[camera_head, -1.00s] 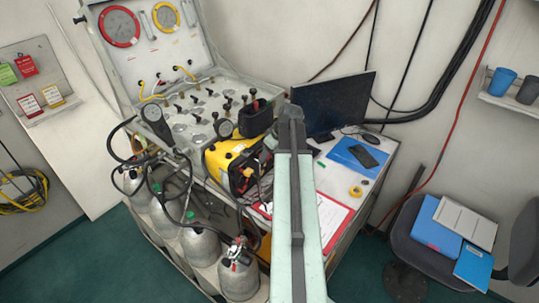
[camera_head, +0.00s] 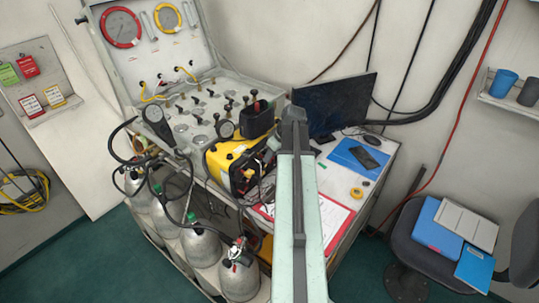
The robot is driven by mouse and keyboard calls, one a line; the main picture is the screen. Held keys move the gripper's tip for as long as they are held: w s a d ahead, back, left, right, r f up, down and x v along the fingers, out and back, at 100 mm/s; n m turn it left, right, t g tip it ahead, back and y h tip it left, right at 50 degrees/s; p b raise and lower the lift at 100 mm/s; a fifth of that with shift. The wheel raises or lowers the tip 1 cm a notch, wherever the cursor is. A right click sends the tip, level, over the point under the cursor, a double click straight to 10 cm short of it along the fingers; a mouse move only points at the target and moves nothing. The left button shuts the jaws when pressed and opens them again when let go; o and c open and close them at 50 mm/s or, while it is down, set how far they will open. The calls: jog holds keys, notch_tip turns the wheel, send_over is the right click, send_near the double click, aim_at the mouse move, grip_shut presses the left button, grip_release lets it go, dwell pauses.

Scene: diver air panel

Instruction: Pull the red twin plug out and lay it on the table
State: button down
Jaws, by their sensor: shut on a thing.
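I cannot make out the red twin plug for certain; my arm hides part of the area beside the yellow case. The yellow case (camera_head: 228,154) stands on the front of the air panel, with dark cables and small fittings on its right-facing side. My arm reaches up the middle of the camera view, its dark far end just right of the case. My gripper is hidden behind the arm. The table (camera_head: 375,178) is right of the case, partly covered by the arm.
On the table lie a red clipboard (camera_head: 335,218), a blue folder (camera_head: 350,153) with a dark phone (camera_head: 369,159), and a yellow tape roll (camera_head: 356,193). A monitor (camera_head: 338,104) stands behind. A black holder (camera_head: 256,121) sits behind the case. Grey cylinders (camera_head: 201,243) stand below.

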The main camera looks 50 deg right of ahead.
jog(key=shift+s+d, duration=0.1)
jog(key=shift+s, duration=1.25)
jog(key=s+d+f+b, duration=0.3)
jog(key=d, duration=0.1)
jog(key=s+d+f+b, duration=0.3)
jog(key=s+d, duration=0.1)
jog(key=s+d+f+b, duration=0.3)
jog(key=s+d, duration=0.1)
jog(key=d, duration=0.1)
jog(key=shift+f+b, duration=0.3)
jog(key=shift+b, duration=0.05)
jog(key=shift+s+d+f+b, duration=0.1)
jog(key=shift+f+b, duration=0.4)
jog(key=shift+s+d+f+b, duration=0.1)
jog(key=shift+f+b, duration=1.4)
jog(key=shift+f, duration=0.25)
